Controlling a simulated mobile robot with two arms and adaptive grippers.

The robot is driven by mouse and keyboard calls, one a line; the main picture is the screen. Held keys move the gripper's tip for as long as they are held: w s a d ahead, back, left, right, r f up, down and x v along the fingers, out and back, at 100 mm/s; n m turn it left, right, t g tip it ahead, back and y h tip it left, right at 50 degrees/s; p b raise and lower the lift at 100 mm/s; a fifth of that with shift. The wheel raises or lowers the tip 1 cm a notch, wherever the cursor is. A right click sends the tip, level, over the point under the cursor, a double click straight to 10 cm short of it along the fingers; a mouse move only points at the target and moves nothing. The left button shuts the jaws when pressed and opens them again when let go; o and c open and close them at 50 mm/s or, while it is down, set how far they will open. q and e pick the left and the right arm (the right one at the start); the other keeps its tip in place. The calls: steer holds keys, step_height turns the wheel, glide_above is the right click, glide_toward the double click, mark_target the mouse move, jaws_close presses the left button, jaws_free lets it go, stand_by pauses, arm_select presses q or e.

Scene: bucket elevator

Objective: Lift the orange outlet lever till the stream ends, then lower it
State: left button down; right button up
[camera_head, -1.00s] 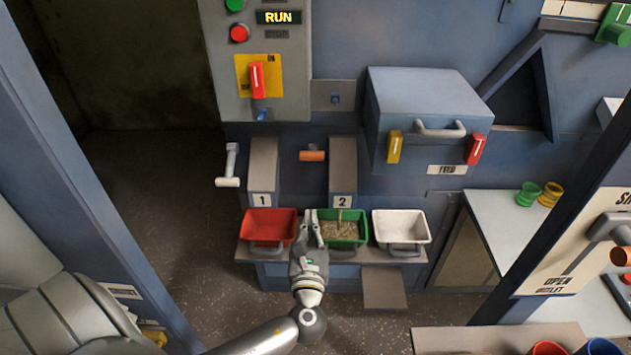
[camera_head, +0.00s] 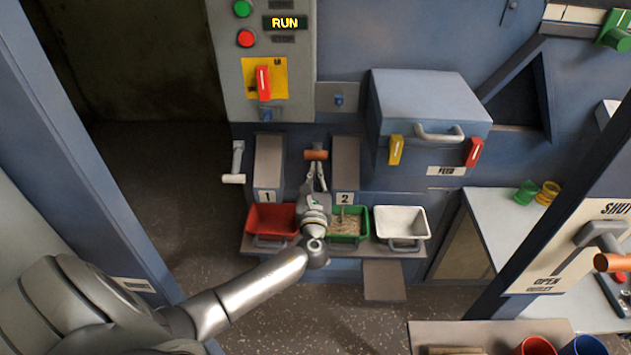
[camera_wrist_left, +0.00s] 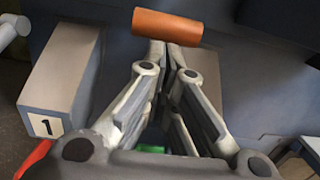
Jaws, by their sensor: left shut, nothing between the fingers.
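An orange lever handle (camera_head: 316,155) sits between chute 1 (camera_head: 268,160) and chute 2 (camera_head: 345,165). In the left wrist view the orange handle (camera_wrist_left: 168,27) lies across the top, just beyond my fingertips. My left gripper (camera_head: 316,166) is shut and empty, its tips at the underside of the handle; I cannot tell whether they touch it. The green tray (camera_head: 364,224) under chute 2 holds straw-coloured grain, partly hidden by my gripper. A thin pale streak shows above the grain; I cannot tell whether it flows. My right gripper is out of view.
A red tray (camera_head: 272,220) and a white tray (camera_head: 400,222) flank the green one. A white-handled lever (camera_head: 234,178) stands left of chute 1. Another orange-handled lever (camera_head: 612,262) is at right, by an OPEN/SHUT outlet plate (camera_head: 560,270). The panel above reads RUN.

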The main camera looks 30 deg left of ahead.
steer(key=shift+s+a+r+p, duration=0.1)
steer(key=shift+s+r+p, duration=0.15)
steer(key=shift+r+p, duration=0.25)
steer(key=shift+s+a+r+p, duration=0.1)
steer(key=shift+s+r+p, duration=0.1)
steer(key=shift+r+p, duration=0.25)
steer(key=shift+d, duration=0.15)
